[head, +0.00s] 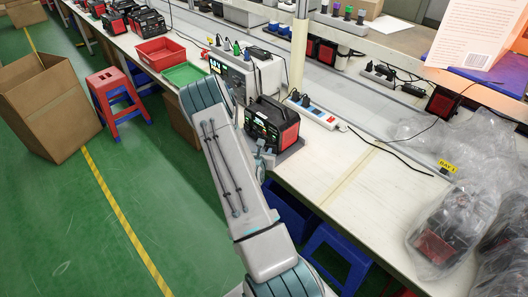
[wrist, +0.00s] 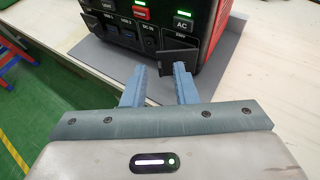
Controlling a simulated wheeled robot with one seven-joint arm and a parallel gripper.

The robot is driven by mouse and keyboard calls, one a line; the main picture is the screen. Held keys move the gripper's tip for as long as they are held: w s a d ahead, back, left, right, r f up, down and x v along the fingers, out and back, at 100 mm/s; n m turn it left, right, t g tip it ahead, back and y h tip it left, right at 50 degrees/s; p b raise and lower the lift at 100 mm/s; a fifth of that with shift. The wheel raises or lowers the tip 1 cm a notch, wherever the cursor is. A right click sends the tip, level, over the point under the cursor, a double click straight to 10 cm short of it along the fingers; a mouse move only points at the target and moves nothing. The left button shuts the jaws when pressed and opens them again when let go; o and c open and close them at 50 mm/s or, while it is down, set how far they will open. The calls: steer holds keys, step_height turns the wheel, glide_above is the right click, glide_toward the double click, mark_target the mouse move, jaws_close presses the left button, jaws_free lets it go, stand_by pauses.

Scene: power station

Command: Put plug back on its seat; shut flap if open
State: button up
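A black power station with red trim (head: 272,124) stands on the bench in the head view, and its front fills the top of the wrist view (wrist: 160,14). A dark flap (wrist: 179,54) sticks out from the lower front below the AC label, standing open. Another small dark flap (wrist: 86,22) is tilted out at the left edge of the front. My gripper (wrist: 160,72) is open, with its two blue-grey fingers apart just in front of the sockets and nothing visible between them. In the head view my gripper (head: 265,160) is partly hidden by my arm. I cannot make out a loose plug.
The station sits on a grey mat (wrist: 107,55). A white power strip with dark plugs (head: 316,112) lies to its right, with a black cable across the bench. Bare bench top (head: 345,185) is free to the right. A plastic-wrapped unit (head: 440,235) stands farther right.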

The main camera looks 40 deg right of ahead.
jaws_close()
steer(key=shift+w+f, duration=0.1)
steer(key=shift+w+d+m+g+h+b, duration=0.1)
steer(key=shift+w+m+g+h+b, duration=0.4)
steer(key=shift+m+g+b, duration=0.35)
steer(key=shift+w+d+m+g+h+b, duration=0.1)
steer(key=shift+w+m+g+h+b, duration=0.2)
steer(key=shift+m+g+h+b, duration=0.45)
steer(key=shift+w+d+m+g+h+b, duration=0.15)
steer(key=shift+w+d+m+g+b, duration=0.15)
steer(key=shift+m+g, duration=0.6)
steer(key=shift+w+d+m+g+h+b, duration=0.15)
steer(key=shift+w+m+g+b, duration=0.1)
steer(key=shift+m+g, duration=0.6)
steer(key=shift+g, duration=0.25)
jaws_free()
